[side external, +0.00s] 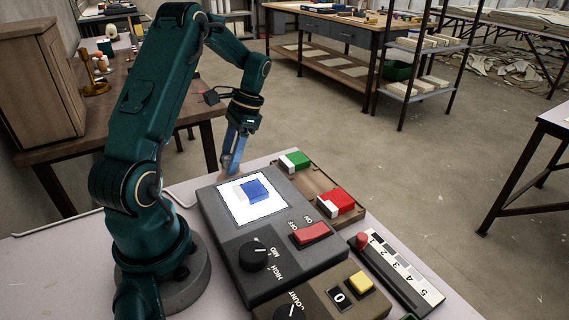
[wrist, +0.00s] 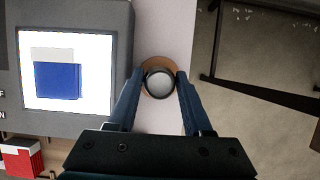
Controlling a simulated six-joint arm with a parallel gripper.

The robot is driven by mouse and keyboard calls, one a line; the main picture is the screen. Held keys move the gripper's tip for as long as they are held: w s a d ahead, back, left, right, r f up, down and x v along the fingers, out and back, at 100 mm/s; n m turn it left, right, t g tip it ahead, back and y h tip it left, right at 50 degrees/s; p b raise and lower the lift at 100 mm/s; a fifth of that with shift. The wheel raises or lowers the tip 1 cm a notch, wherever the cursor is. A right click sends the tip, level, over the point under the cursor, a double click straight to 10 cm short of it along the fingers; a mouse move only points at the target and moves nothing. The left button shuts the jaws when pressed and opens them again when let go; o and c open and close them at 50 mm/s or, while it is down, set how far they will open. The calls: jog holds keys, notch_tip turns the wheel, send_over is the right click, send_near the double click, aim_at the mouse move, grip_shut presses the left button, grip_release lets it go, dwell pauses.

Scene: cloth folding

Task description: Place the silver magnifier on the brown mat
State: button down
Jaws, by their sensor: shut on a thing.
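The silver magnifier (wrist: 159,84) is a small round piece with a dark rim and a pale top in the wrist view. My gripper (wrist: 161,76) is shut on it, one blue finger on each side. The round brown mat (wrist: 150,63) shows as a ring around the magnifier's far side; the rest is hidden beneath. I cannot tell whether the magnifier touches the mat. In the side view my gripper (side external: 228,171) points down at the table's far edge, behind the grey control box. The magnifier cannot be made out there.
The grey control box (side external: 226,233) stands close to the gripper, with a blue-and-white block (side external: 256,190) on its lit panel. A wooden tray (side external: 310,185) holds a green block (side external: 298,158) and a red block (side external: 341,200). The table edge is just beyond the mat.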

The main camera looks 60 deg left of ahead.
jog(key=shift+f, duration=0.95)
jog(key=shift+f, duration=0.1)
jog(key=c, duration=0.6)
grip_release()
jog(key=v, duration=1.1)
jog(key=w+d+r+t+y, duration=0.1)
jog(key=d+r+t, duration=0.1)
jog(key=d+r, duration=0.45)
jog(key=s+d+f+t, duration=0.1)
jog(key=s+d+t, duration=0.3)
jog(key=d, duration=0.4)
jog(key=s+d+f+t+h, duration=0.1)
jog(key=s+d+t, duration=0.3)
jog(key=d, duration=0.4)
jog(key=shift+s+d, duration=0.25)
jog(key=shift+d, duration=0.15)
